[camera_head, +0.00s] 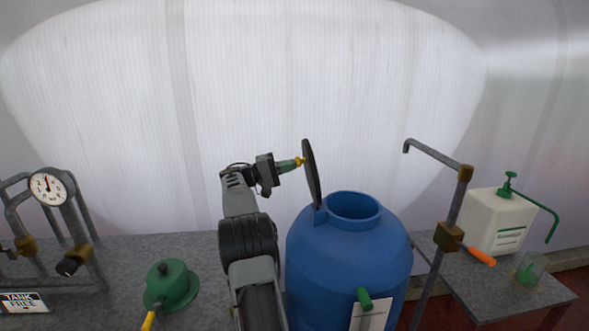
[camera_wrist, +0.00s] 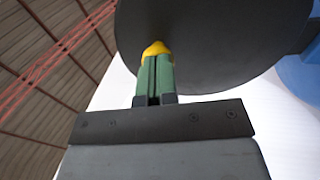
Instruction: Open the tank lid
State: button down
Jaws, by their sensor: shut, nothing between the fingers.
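The blue tank (camera_head: 345,255) stands in the middle of the head view, its round mouth (camera_head: 353,205) uncovered. The dark round lid (camera_head: 312,175) stands nearly upright on its hinge at the left side of the mouth. In the wrist view the lid's dark face (camera_wrist: 215,40) fills the upper part. My gripper (camera_head: 297,162) is left of the lid, fingers pointing at it. The green fingers with yellow tips (camera_wrist: 155,50) are shut with nothing between them. The tips are touching or very close to the lid; I cannot tell which.
A pipe with an orange-handled valve (camera_head: 450,237) rises right of the tank. A white pump canister (camera_head: 496,221) stands on the right bench. On the left bench are a green domed object (camera_head: 172,287), a gauge (camera_head: 52,187) and a "TANK FREE" sign (camera_head: 23,303).

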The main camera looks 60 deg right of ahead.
jog(key=shift+s+d+r, duration=0.4)
jog(key=shift+s+r, duration=0.1)
jog(key=shift+s, duration=0.05)
jog(key=r+b+v, duration=0.1)
jog(key=b+v, duration=0.1)
jog(key=v, duration=1.2)
jog(key=shift+r, duration=0.15)
jog(key=shift+a, duration=0.1)
